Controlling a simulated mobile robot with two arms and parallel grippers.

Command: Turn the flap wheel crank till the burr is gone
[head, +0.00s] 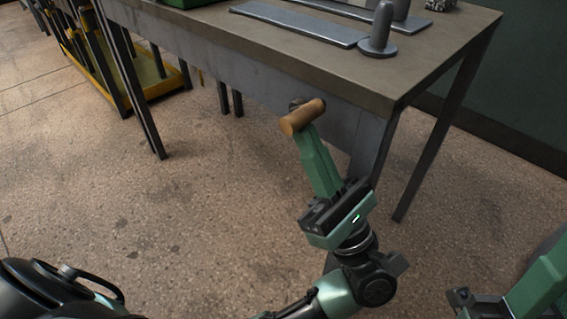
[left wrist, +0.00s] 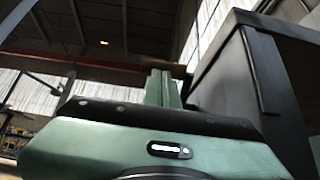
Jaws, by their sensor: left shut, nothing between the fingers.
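The crank's wooden handle (head: 303,117), a brown cylinder, sticks out in front of the bench's front apron in the head view. A dark knob-like end shows behind it. My left gripper (head: 306,140) is shut and empty, its green fingers pointing up with the tips at the near side of the handle; I cannot tell whether they touch. In the left wrist view the shut fingers (left wrist: 161,88) rise in front of a brown piece (left wrist: 178,71), which looks like the handle. My right gripper (head: 510,298) shows only partly at the lower right. The flap wheel and burr cannot be made out.
The bench top (head: 420,70) carries a flat grey plate (head: 298,24), a grey post on a round base (head: 379,32) and a green container (head: 186,3). Dark bench legs (head: 415,165) stand on the right. A yellow-edged rack (head: 150,88) is at far left. Floor in front is clear.

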